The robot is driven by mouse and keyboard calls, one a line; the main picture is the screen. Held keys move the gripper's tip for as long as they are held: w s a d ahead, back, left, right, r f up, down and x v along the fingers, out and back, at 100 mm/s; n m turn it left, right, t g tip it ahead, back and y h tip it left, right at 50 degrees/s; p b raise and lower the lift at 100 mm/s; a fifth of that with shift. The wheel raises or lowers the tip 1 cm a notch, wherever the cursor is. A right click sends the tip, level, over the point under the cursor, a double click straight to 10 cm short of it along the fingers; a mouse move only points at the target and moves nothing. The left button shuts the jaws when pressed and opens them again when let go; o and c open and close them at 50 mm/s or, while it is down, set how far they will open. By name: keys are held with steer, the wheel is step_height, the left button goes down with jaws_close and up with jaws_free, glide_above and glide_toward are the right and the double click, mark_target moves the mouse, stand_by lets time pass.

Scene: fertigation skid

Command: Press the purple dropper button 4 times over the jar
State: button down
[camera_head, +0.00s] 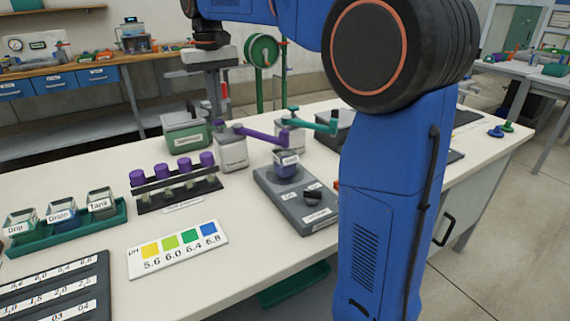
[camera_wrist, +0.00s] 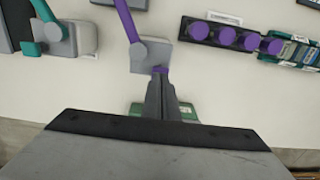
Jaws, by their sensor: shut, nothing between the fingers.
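The purple dropper is a grey box (camera_head: 233,154) with a purple arm (camera_head: 258,135) reaching right, its end over the jar. Its purple button (camera_head: 222,124) is at the top left of the box. The jar (camera_head: 287,162), labelled and dark, stands on a grey stirrer plate (camera_head: 268,190). My gripper (camera_head: 224,106) is shut and empty, pointing down at the button. The jar is not visible in that view.
A teal-armed dropper (camera_head: 310,122) stands close to the right. A rack of purple-capped tubes (camera_head: 178,190) is at left, and a green box (camera_head: 188,133) is behind. A colour card (camera_head: 178,248) and a green tray of jars (camera_head: 70,232) lie in front.

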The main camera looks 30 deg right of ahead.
steer(key=shift+f, duration=0.15)
steer(key=shift+f, duration=0.35)
steer(key=shift+f, duration=0.7)
steer(key=shift+r, duration=1.2)
